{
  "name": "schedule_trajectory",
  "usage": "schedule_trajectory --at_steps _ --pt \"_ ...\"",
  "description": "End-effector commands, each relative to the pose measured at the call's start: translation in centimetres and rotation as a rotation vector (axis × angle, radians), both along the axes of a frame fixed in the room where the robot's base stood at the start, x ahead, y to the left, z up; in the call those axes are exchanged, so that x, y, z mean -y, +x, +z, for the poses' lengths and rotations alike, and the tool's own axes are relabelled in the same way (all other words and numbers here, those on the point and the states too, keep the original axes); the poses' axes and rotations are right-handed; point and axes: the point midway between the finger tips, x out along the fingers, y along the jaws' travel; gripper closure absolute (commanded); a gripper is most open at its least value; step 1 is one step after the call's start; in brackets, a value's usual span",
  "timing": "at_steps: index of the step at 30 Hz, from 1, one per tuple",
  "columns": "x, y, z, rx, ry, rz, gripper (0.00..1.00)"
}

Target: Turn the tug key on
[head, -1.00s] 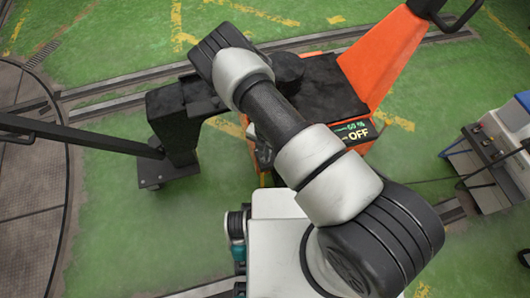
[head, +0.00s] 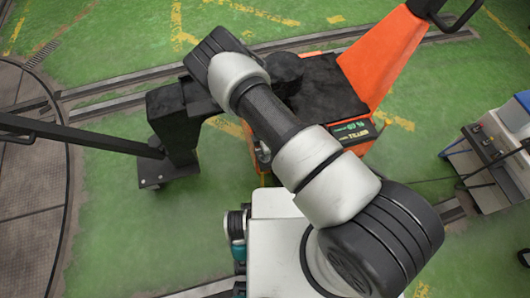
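The orange and black tug (head: 388,62) stands on the green floor beyond my arm. Its small dark display panel (head: 352,133) faces me and carries small green and yellowish lettering, too small to read surely; the large white "OFF" is not on it. The tug's key cannot be made out. My arm crosses the middle of the view and covers the left part of the tug's near face. My gripper is hidden behind the arm, so its hold on the key cannot be seen.
A black bar (head: 80,135) runs from the left to a dark post (head: 175,125) on a foot beside the tug. The round turntable deck (head: 30,210) is at the left. A grey bench unit (head: 500,150) stands at the right. Rails (head: 110,98) cross the floor.

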Motion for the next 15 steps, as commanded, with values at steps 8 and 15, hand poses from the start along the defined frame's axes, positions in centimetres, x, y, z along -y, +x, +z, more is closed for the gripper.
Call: schedule_trajectory --at_steps 8,15 --pt "0.0 0.0 0.03 0.0 0.0 -0.045 1.0" --pt "0.0 0.0 0.03 0.0 0.0 -0.048 1.0"
